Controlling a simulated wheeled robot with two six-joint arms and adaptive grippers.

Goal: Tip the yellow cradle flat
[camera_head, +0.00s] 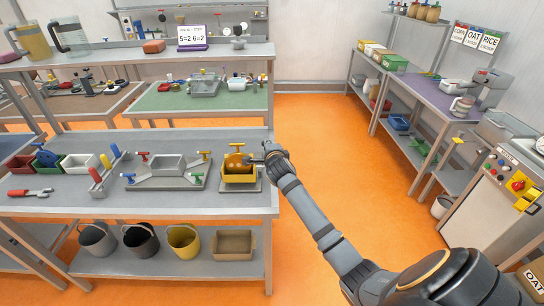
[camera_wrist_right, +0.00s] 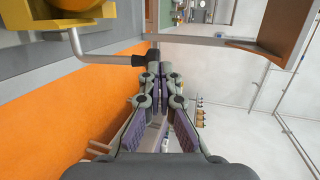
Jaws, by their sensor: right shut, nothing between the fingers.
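The yellow cradle (camera_head: 240,179) sits on a grey base plate at the right end of the workbench, with a round amber pot (camera_head: 237,161) in it. The cradle also shows at the upper left of the right wrist view (camera_wrist_right: 105,14). A bent grey lever (camera_wrist_right: 100,57) with a black end comes out from beside it. My right gripper (camera_head: 270,149) is just right of the cradle. In the right wrist view its fingers (camera_wrist_right: 160,72) are closed together and empty, close to the black lever end; I cannot tell whether they touch. My left gripper is out of view.
Left of the cradle stands a grey fixture (camera_head: 165,172) with coloured handles. Several small bins (camera_head: 82,162) and red-handled pliers (camera_head: 30,192) lie further left. Buckets (camera_head: 184,240) and a box (camera_head: 233,244) stand on the lower shelf. The orange floor right of the bench is clear.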

